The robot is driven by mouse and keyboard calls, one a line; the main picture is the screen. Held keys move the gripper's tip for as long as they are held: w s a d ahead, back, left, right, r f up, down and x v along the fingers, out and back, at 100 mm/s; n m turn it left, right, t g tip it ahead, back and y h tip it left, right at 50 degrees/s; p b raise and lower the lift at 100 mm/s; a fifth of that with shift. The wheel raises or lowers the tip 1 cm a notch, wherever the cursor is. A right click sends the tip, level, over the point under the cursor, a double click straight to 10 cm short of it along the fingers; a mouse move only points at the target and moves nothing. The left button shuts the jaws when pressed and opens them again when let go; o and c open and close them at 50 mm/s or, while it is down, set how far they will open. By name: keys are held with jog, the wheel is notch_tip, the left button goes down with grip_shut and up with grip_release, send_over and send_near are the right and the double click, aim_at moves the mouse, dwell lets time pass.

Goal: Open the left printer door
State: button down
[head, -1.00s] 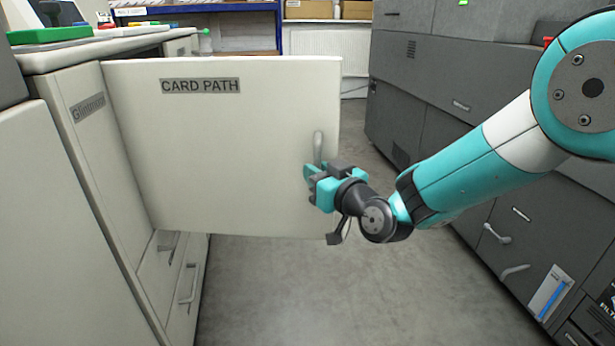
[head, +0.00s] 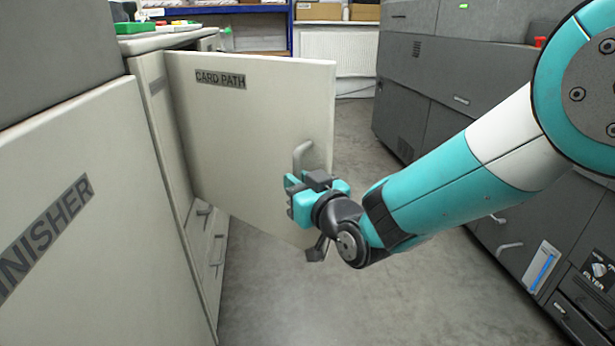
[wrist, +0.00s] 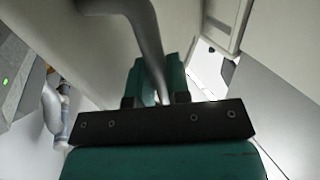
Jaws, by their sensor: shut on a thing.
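The printer door (head: 240,130) is a cream panel labelled CARD PATH. It stands swung out from the cream machine at the left, across the aisle. Its grey bar handle (head: 303,152) is near the free right edge. My gripper (head: 297,190) is at the lower part of this handle. In the wrist view the handle (wrist: 150,45) runs down between the teal fingers of my gripper (wrist: 158,85), which are shut on it. The handle's lower end is hidden by the gripper in the head view.
A cream panel labelled FINISHER (head: 80,200) is close at the left. Dark grey machines (head: 430,90) line the right side. Drawers (head: 205,235) show below the door. The grey floor (head: 300,300) between is clear. A blue-framed shelf (head: 220,12) stands at the back.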

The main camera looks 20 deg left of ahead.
jog(key=shift+s, duration=0.15)
jog(key=c, duration=1.1)
grip_release()
jog(key=shift+a, duration=0.15)
jog(key=b+v, duration=0.7)
jog(key=v, duration=1)
jog(key=shift+d+b, duration=0.25)
jog(key=shift+b, duration=0.1)
